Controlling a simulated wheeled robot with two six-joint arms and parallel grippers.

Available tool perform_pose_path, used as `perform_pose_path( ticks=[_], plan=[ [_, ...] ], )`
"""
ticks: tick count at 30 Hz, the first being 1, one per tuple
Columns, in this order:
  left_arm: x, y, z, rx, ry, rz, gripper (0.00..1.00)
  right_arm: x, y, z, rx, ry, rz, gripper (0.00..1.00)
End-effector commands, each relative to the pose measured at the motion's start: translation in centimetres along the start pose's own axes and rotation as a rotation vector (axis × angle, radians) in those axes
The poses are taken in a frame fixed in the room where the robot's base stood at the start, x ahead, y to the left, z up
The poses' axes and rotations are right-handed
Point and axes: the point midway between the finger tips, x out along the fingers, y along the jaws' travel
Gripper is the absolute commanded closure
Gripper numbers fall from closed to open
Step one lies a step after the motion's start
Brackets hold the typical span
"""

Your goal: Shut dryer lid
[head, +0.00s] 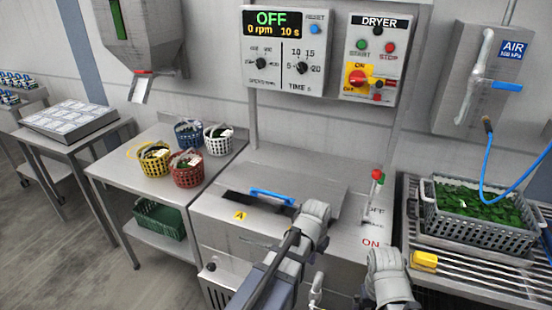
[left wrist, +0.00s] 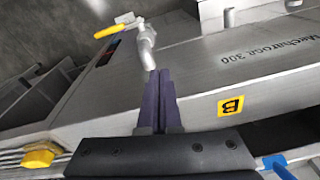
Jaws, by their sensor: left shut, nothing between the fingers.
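The dryer lid (head: 310,180) is a flat steel panel on top of the dryer (head: 215,208), with a blue handle (head: 272,197) at its front edge. A dark gap shows along that edge, so the lid does not look flush. The handle's end also shows at the lower right of the left wrist view (left wrist: 280,168). In the head view my left arm hides part of the front. My right gripper's fingers are not visible.
A control panel (head: 283,50) reads OFF above the dryer. Several small baskets stand on the left table (head: 115,170). A crate of greens (head: 480,236) stands on the right rack. A red-knobbed lever (head: 377,176) rises right of the lid. A yellow-handled valve (left wrist: 110,30) juts out in front.

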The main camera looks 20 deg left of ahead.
Motion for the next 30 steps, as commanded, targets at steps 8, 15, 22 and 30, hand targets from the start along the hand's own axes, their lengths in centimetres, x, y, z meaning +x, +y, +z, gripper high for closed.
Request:
perform_pose_path(
  ticks=[8, 15, 22, 30],
  plan=[
    [-10.6, -5.6, -4.5, -0.07, 0.067, 0.004, 1.0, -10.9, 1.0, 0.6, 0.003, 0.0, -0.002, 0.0],
    [-18.2, -10.8, -7.5, -0.128, 0.127, 0.001, 1.0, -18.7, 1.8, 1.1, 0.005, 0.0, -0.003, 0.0],
    [-23.9, -15.2, -9.5, -0.175, 0.176, -0.007, 1.0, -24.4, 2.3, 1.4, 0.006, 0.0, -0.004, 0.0],
    [-26.1, -17.4, -10.2, -0.198, 0.2, -0.014, 1.0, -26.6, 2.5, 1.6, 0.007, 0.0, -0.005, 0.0]
  ],
)
